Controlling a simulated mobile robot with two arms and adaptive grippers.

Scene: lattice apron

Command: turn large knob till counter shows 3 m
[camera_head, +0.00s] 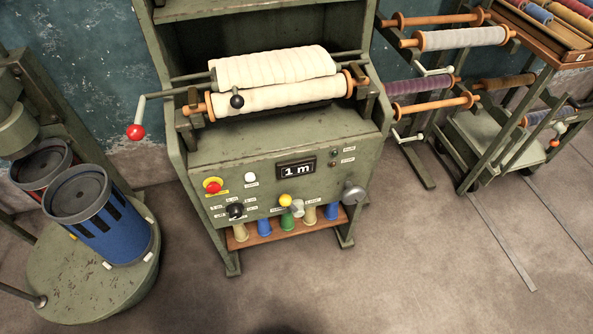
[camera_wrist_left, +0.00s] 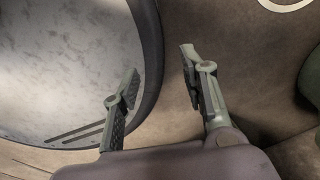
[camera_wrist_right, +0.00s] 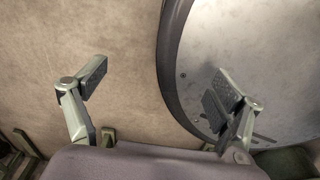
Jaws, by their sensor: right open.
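The counter (camera_head: 296,169) on the green machine's front panel reads "1 m". The largest knob I see is a round grey one (camera_head: 353,193) at the panel's right end. A smaller black knob (camera_head: 235,211) is at the lower left and a pale grey knob (camera_head: 297,208) is near the middle. Neither gripper shows in the head view. My left gripper (camera_wrist_left: 160,78) is open and empty in its wrist view. My right gripper (camera_wrist_right: 158,84) is open and empty, its fingers wide apart. No knob shows in either wrist view.
The machine (camera_head: 270,140) carries rolls of cream cloth and a crank with a red ball (camera_head: 136,132). A blue bin (camera_head: 100,215) stands on a round platform at left. Spool racks (camera_head: 440,100) stand at right. The floor (camera_head: 400,270) before the machine is clear.

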